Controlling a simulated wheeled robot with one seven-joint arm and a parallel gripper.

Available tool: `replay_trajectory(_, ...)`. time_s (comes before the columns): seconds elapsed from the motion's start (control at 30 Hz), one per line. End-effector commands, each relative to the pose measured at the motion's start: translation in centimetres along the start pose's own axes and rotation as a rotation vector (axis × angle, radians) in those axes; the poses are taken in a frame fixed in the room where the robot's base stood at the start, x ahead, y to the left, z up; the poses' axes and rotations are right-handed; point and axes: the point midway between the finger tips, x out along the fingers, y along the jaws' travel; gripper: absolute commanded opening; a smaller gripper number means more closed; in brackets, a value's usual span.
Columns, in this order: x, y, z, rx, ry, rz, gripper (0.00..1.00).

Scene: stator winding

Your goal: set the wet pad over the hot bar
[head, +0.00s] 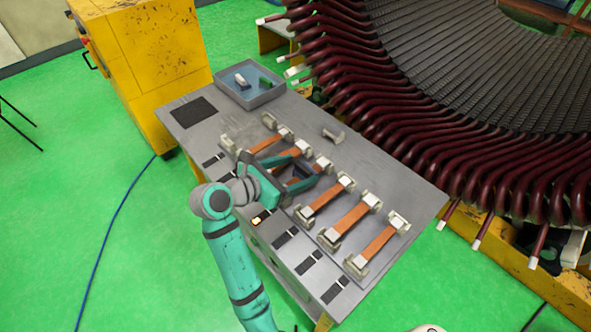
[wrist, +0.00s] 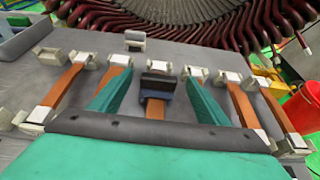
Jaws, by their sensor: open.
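A dark blue-grey pad (wrist: 157,84) lies across a copper bar (wrist: 155,109) in the middle of the row. The bar shows just in front of the pad. My gripper (wrist: 158,76) is open, with one teal finger on each side of the pad and a gap between each finger and it. In the head view my gripper (head: 307,165) reaches low over the bench, and the dark pad (head: 297,172) shows between its fingers. The fingers and wrist partly hide the bar beneath and its neighbours.
More copper bars (head: 350,221) sit in pale clamps on both sides. One front panel light (head: 257,219) glows yellow; the others are dark. A grey tray (head: 263,99) holds blue liquid and small pieces. A loose clamp-like block (head: 333,134) stands behind. The big stator (head: 430,90) bounds the far side.

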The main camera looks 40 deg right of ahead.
Motion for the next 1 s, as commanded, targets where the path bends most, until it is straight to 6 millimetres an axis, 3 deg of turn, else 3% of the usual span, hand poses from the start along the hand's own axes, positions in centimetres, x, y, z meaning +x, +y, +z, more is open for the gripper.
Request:
replay_trajectory(0.17, -1.8, 0.1, 0.1, 0.001, -0.002, 0.004, 0.70)
replay_trajectory(0.6, -9.3, 0.1, 0.0, 0.001, -0.001, 0.004, 0.70)
replay_trajectory(1.0, -10.8, 0.0, 0.0, 0.000, -0.001, 0.001, 0.70)
